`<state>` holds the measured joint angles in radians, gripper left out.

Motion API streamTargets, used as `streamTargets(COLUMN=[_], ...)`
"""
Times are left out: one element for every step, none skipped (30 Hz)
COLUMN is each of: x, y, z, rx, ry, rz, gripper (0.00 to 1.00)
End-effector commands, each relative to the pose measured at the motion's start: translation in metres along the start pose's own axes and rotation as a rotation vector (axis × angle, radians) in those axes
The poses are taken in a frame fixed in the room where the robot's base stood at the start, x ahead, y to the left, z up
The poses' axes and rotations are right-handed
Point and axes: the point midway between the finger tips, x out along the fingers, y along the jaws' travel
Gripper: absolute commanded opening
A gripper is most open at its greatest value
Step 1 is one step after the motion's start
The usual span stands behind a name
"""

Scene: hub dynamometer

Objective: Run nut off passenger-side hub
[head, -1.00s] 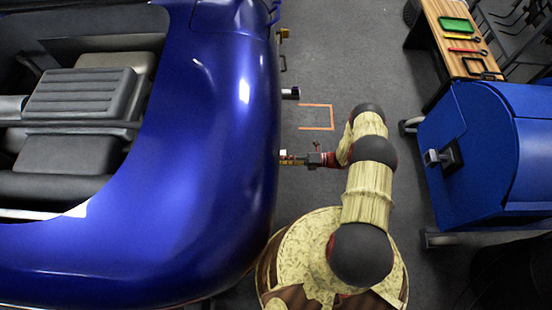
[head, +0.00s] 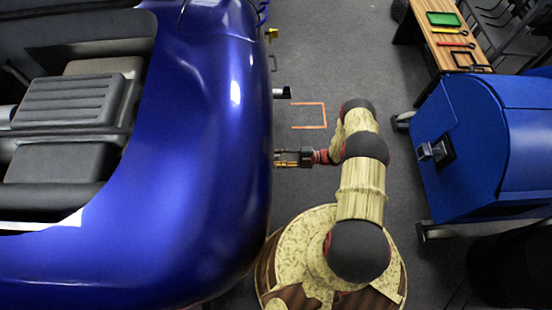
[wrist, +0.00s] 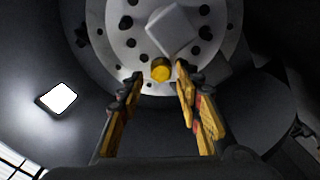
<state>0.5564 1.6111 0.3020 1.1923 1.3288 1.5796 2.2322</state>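In the wrist view, a round grey hub face (wrist: 120,38) with several dark holes fills the top. A pale square block (wrist: 172,30) sits near its middle. A yellow round nut (wrist: 161,69) is on the hub's lower part. My gripper (wrist: 159,78) is open, with one yellow-padded finger on each side of the nut. Small gaps seem to show between nut and fingertips; contact is not clear. In the head view my gripper (head: 279,157) points left at the side of the blue car (head: 215,150). The car body hides the hub there.
A blue cabinet (head: 465,140) on wheels stands at right. A wooden bench (head: 432,38) with a green tray (head: 443,19) and tools is behind it. Orange floor marks (head: 309,127) and clear grey floor (head: 340,60) lie beyond my arm.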

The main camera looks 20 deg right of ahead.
Motion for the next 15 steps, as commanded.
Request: streamTargets(x=[0.0003,0.0004,0.0005,0.0006,0.0006,0.0007,0.0007,0.0007,0.0007,0.0007,0.0007,0.0007,0.0007,0.0006,0.0002], y=[0.0002,0.0003,0.0004,0.0004,0.0005,0.0005,0.0005,0.0005,0.0005,0.0005,0.0005,0.0004,0.0004,0.0004,0.0002], z=[0.0000,0.0000,0.0000,0.0000,-0.0001,-0.0001,-0.0001,-0.0001,-0.0001,-0.0001,-0.0001,-0.0002,-0.0001,-0.0002,-0.0002], rx=[0.050,0.079,0.112,0.130,0.145,0.158,0.164,0.167,0.167,0.166,0.166,0.166,0.165,0.165,0.165], ry=[0.000,0.000,0.000,0.000,0.000,0.000,0.000,0.000,0.000,0.000,0.000,0.000,0.000,0.000,0.000], rz=[0.000,0.000,0.000,0.000,0.000,0.000,0.000,0.000,0.000,0.000,0.000,0.000,0.000,0.000,0.000], gripper=[0.34,0.34,0.34,0.34,0.34,0.34,0.34,0.34,0.34,0.34,0.34,0.34,0.34,0.34,0.34])
